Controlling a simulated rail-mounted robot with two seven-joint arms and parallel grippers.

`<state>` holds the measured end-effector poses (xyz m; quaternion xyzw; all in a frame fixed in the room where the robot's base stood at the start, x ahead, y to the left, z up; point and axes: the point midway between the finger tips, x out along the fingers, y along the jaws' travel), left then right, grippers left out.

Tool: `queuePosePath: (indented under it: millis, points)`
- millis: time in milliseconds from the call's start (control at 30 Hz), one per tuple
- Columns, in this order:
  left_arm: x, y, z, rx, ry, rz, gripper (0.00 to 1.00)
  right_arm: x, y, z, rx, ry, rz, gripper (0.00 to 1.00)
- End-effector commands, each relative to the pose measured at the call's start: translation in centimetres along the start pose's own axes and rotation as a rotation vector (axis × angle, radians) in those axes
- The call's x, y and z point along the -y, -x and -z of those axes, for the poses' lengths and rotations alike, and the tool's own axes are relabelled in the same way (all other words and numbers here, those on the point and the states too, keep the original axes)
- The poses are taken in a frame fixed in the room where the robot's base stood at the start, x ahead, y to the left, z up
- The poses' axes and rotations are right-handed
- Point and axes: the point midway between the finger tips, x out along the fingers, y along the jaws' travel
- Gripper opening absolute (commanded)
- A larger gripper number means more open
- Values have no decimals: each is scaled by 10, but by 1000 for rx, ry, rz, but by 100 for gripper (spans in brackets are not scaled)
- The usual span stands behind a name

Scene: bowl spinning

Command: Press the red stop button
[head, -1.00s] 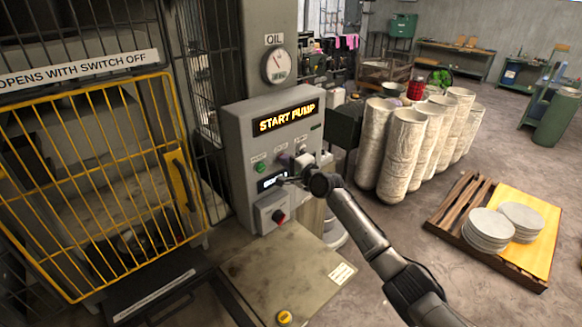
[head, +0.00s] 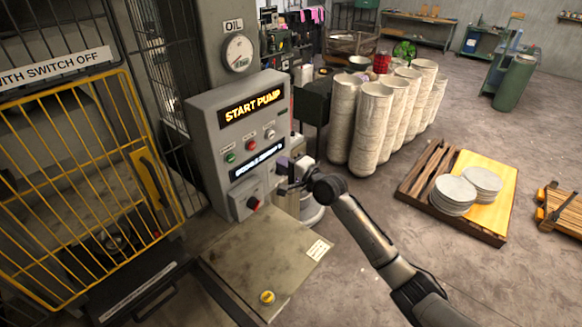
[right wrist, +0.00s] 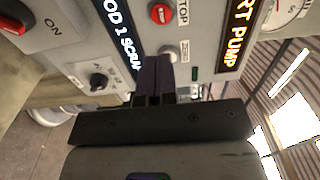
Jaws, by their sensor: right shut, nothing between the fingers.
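The red stop button (head: 251,145) sits on the grey control box, in the middle of a row between a green button (head: 231,158) and a pale button (head: 270,134). In the right wrist view the red button (right wrist: 161,13) shows at the top, beside a STOP label. My right gripper (head: 283,164) is shut and empty, just right of the box's lower display in the head view. In the right wrist view its dark fingers (right wrist: 153,78) point toward the panel near the pale button; contact cannot be told. My left gripper is not in view.
The box has a START PUMP display (head: 250,108) and a red-knobbed switch (head: 251,205) below. A yellow cage door (head: 85,190) stands left. A metal-topped bench (head: 265,260) lies below the box. Tall pale stacks (head: 370,130) stand behind my arm.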

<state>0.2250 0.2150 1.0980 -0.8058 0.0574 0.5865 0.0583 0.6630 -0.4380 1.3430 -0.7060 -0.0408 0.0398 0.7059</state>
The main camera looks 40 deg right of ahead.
Motion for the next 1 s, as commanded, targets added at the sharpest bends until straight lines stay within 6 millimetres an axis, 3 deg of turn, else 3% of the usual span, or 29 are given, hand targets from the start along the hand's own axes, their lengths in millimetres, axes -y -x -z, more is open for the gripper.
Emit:
queuePosePath:
  millis: [300, 1000]
  points:
    - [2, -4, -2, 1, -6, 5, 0, 1, 24, 0, 0, 0, 1, 0]
    - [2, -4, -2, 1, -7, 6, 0, 1, 25, 0, 0, 0, 1, 0]
